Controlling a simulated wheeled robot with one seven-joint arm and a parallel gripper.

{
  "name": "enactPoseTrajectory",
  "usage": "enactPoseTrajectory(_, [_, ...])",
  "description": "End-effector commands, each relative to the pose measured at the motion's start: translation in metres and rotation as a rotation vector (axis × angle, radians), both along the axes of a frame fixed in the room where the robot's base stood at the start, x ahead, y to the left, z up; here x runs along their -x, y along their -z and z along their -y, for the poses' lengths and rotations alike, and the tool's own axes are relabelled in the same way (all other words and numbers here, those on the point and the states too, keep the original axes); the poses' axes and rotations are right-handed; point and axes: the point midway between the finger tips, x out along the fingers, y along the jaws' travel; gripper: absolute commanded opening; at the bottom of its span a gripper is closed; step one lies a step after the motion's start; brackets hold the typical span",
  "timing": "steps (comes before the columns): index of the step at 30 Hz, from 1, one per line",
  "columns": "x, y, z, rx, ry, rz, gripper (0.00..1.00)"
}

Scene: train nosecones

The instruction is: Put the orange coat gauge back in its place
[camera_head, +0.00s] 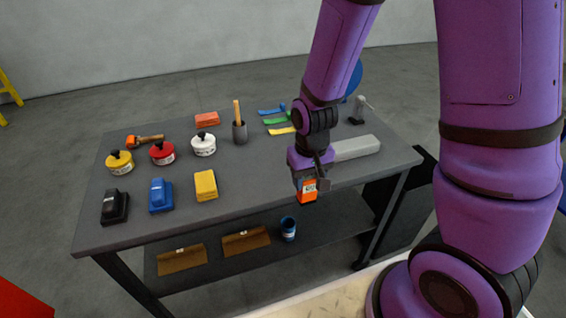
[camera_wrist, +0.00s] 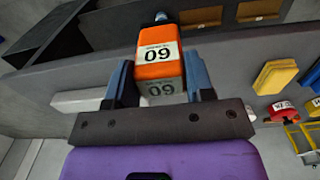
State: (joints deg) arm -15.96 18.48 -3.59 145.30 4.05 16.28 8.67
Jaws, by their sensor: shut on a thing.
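My gripper (camera_head: 309,185) is shut on the orange coat gauge (camera_head: 307,195), a small boxy body with a white number label. It holds the gauge in the air at the front edge of the grey table (camera_head: 245,180), right of the middle in the head view. In the wrist view the gauge (camera_wrist: 158,70) sits between the two blue-grey fingers of my gripper (camera_wrist: 158,82), and its label shows large black digits. The gauge's own place cannot be told for certain from these views.
A pale grey bar (camera_head: 356,148) lies behind my gripper. A yellow block (camera_head: 206,185), blue block (camera_head: 160,195) and black block (camera_head: 114,207) stand at left. Several tins, a dark cup (camera_head: 239,131) and coloured strips (camera_head: 276,121) are behind. A blue can (camera_head: 288,229) stands on the lower shelf.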

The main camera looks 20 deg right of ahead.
Motion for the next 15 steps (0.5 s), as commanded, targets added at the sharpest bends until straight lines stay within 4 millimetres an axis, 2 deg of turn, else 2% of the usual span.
enactPoseTrajectory(4, [-0.022,0.003,0.001,0.000,0.003,0.001,0.21])
enactPoseTrajectory(15, [-0.108,0.011,0.004,0.000,0.002,0.001,0.21])
